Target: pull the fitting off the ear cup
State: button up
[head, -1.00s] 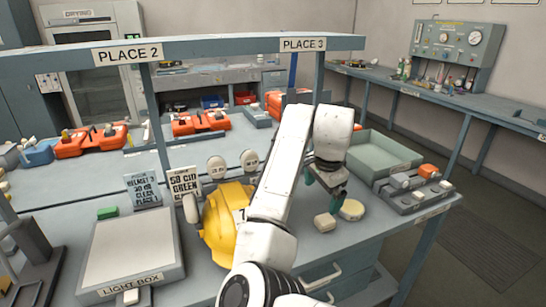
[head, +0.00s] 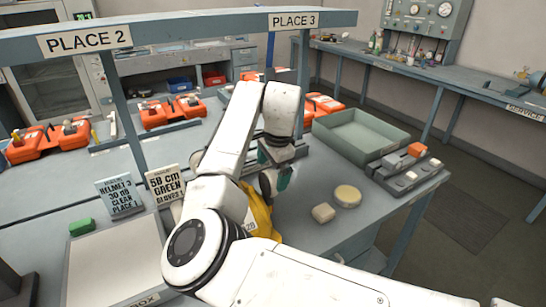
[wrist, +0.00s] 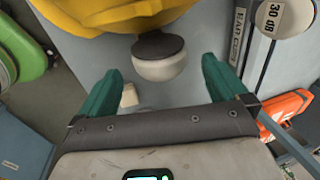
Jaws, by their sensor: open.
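The yellow helmet (head: 261,217) stands on the bench, partly hidden behind my arm; it also shows at the top of the wrist view (wrist: 120,14). A rounded pale grey ear cup (wrist: 159,67) with a dark upper part (wrist: 157,44) sits below the helmet's edge in the wrist view. I cannot tell which part is the fitting. My gripper (wrist: 160,75) is open, its green fingers on either side of the ear cup's line, with visible gaps to it. In the head view my gripper (head: 275,170) is beside the helmet.
Sign cards (head: 119,197) stand left. A round 30 dB piece (wrist: 285,14) is at the wrist view's upper right.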

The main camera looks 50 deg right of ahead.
jog(key=shift+x, duration=2.75)
jog(key=c, duration=1)
jog(key=o, duration=0.5)
jog(key=shift+c, duration=0.2)
jog(key=c, duration=0.4)
jog(key=shift+o, duration=0.2)
jog(key=shift+w+p+v, duration=0.25)
jog(key=shift+p+v, duration=0.95)
jog(key=shift+v, duration=0.05)
jog(key=shift+w+p+v, duration=0.25)
jog(key=shift+p+v, duration=0.95)
